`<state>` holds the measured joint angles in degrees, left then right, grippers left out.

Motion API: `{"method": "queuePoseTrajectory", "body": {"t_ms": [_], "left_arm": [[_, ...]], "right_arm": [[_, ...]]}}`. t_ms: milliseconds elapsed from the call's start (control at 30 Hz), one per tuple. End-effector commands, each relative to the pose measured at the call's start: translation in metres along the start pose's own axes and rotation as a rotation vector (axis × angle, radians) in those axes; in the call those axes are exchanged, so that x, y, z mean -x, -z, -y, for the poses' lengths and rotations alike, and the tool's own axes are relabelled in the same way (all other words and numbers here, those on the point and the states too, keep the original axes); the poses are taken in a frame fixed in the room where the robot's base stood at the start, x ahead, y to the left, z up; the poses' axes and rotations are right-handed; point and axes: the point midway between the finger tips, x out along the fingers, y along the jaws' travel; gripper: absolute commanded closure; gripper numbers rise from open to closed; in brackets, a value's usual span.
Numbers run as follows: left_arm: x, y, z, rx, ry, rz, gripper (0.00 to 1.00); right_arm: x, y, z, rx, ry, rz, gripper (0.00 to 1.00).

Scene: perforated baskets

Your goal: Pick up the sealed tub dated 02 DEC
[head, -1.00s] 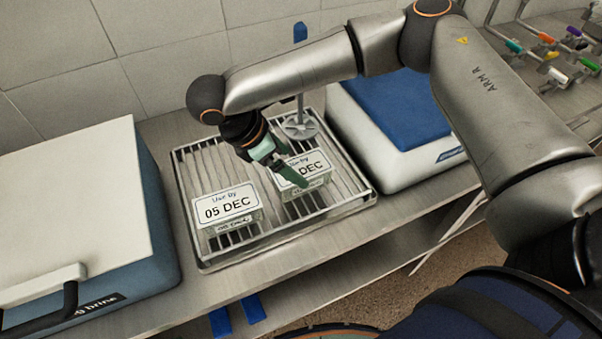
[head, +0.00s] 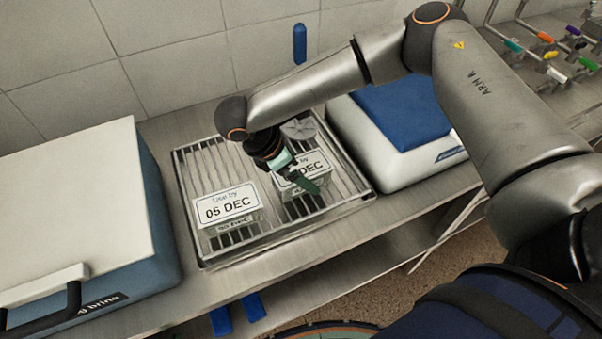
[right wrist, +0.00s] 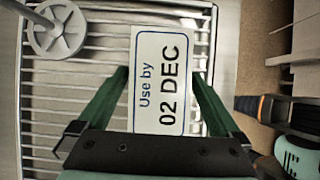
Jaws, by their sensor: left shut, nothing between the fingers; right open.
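The tub dated 02 DEC (right wrist: 160,80) lies between the two fingers of my right gripper (right wrist: 160,77) in the right wrist view. Its white label reads "Use by 02 DEC". The fingers are open, one along each side of the label; I cannot tell whether they touch the tub. In the head view the same tub (head: 316,166) stands on the right of the wire rack, its label partly hidden by my right gripper (head: 301,184). A similar tub dated 05 DEC (head: 226,207) stands to its left. No left gripper fingers show.
The wire rack (head: 208,262) sits on a steel bench. A white and blue box (head: 75,195) stands left of it, and a blue-lidded white box (head: 390,165) stands right. A grey disc-shaped part (head: 299,128) is behind the 02 DEC tub.

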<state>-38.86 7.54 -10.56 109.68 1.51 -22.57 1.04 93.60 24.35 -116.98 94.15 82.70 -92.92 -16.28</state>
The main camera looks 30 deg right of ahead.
Motion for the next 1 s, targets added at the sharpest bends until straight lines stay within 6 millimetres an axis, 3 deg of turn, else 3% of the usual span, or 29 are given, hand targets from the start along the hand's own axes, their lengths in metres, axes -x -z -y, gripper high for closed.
{"method": "queuePoseTrajectory", "body": {"t_ms": [733,1000], "left_arm": [[0.0051,0.0058,-0.0002,0.000,0.000,0.000,1.00],[0.0051,0.0057,-0.0002,0.000,0.000,0.000,1.00]], "right_arm": [[-0.0032,0.0022,0.0003,0.001,0.000,0.000,0.00],[-0.0031,0.0021,0.0003,0.001,0.000,0.000,0.28]]}}
